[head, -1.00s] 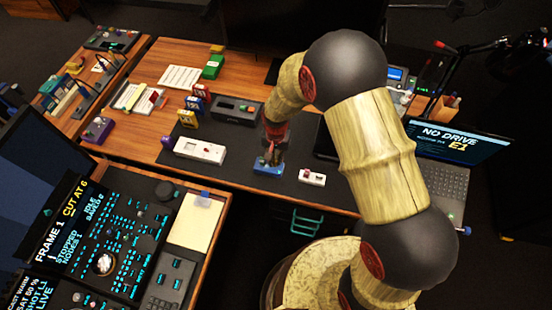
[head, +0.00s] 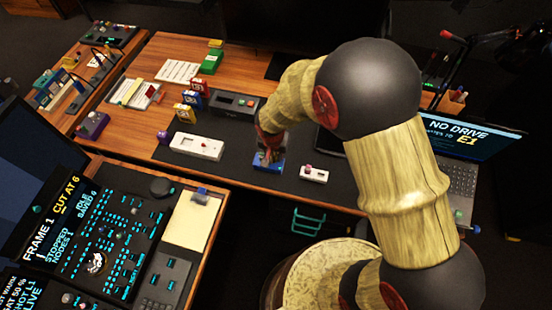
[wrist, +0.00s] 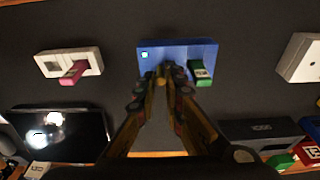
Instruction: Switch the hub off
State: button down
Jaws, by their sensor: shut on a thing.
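The hub looks to be the small blue box (head: 275,168) on the dark desk mat; in the wrist view its blue face (wrist: 180,52) has a small lit square at the left. A green stick (wrist: 200,72) juts from its right end. My gripper (head: 268,153) points down at the box. In the wrist view my fingertips (wrist: 162,76) close together at the middle of the box's near edge, around a small yellowish piece. My fingers hide part of this piece, and I cannot tell if it is a switch.
A white box (head: 315,175) with a pink-red stick (wrist: 72,72) sits beside the hub. A longer white box (head: 196,146) lies on the other side. A black case (head: 236,103), a laptop (head: 470,150) and a control console (head: 110,240) stand around. Bare mat surrounds the hub.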

jog(key=shift+s+a+f+t+h+b, duration=0.2)
jog(key=shift+t+b, duration=0.3)
jog(key=shift+b, duration=1.5)
jog(key=shift+s+f+t+h+b, duration=0.1)
jog(key=shift+s+f+t+b, duration=0.3)
jog(key=shift+b, duration=1.6)
jog(key=b, duration=0.1)
jog(key=t+b, duration=0.1)
jog(key=b, duration=0.1)
jog(key=shift+s+a+r+b, duration=0.1)
jog(key=shift+r+b, duration=0.15)
jog(key=shift+b, duration=0.05)
jog(key=shift+s+r+t+h+b, duration=0.1)
jog(key=shift+s+t+h+b, duration=0.15)
jog(key=shift+t+b, duration=0.25)
jog(key=shift+s+t+h+b, duration=0.1)
jog(key=shift+t+h+b, duration=0.2)
jog(key=shift+t, duration=0.2)
jog(key=shift+s+a+t, duration=0.1)
jog(key=shift+s+t, duration=0.05)
jog(key=shift+t, duration=0.45)
jog(key=shift+h, duration=0.25)
jog(key=c, duration=2.1)
grip_release()
jog(key=shift+c, duration=0.2)
jog(key=v, duration=1.2)
jog(key=shift+s+f, duration=0.25)
